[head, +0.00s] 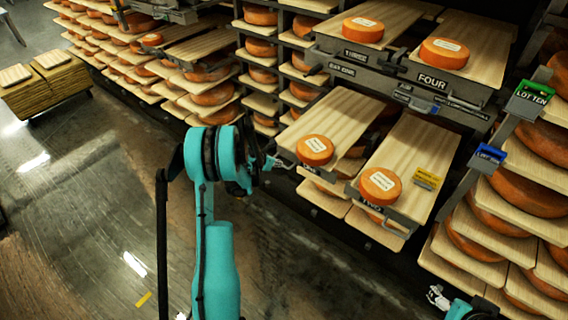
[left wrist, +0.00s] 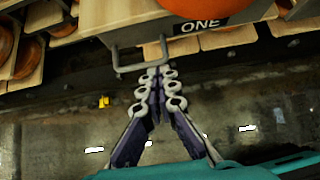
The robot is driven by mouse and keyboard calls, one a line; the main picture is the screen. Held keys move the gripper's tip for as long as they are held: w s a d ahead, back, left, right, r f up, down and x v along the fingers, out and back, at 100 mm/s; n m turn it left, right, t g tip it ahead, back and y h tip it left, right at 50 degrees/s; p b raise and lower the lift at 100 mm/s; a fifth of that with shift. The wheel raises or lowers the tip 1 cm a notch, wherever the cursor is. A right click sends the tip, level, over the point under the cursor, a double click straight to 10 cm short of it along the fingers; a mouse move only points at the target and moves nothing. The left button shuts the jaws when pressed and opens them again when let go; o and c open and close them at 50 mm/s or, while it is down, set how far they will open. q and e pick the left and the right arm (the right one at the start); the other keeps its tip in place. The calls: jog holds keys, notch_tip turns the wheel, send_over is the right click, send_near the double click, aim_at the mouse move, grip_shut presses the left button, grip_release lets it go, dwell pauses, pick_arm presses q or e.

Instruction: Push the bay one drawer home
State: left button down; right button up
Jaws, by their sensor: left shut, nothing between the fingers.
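The bay one drawer (head: 338,112) is a pale wooden board sticking out from the rack, with an orange cheese wheel (head: 314,150) near its front. In the left wrist view its ONE label (left wrist: 201,25) and grey U-shaped handle (left wrist: 117,58) show. My left gripper (head: 279,162) is at the front of this drawer; in the left wrist view its closed fingertips (left wrist: 160,72) are at the handle bar, empty. Whether they touch the bar I cannot tell. My right gripper (head: 438,297) shows small at the bottom right, its jaws unclear.
The bay two drawer (head: 425,150) sticks out just to the right, with a cheese wheel (head: 380,186) and a yellow tag (head: 428,179). The FOUR drawer (head: 483,50) is above. Cheese racks stand on both sides.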

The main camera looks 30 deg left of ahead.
pick_arm(q)
jog(key=w+f+b, duration=0.1)
jog(key=w, duration=0.2)
jog(key=w+f+b, duration=0.1)
jog(key=w+f, duration=0.1)
jog(key=w, duration=0.1)
jog(key=w+f+b, duration=0.1)
jog(key=w+f, duration=0.1)
jog(key=w, duration=0.1)
jog(key=shift+w+d+f, duration=0.2)
jog(key=shift+d+f, duration=0.05)
jog(key=shift+d, duration=0.1)
jog(key=shift+w, duration=0.1)
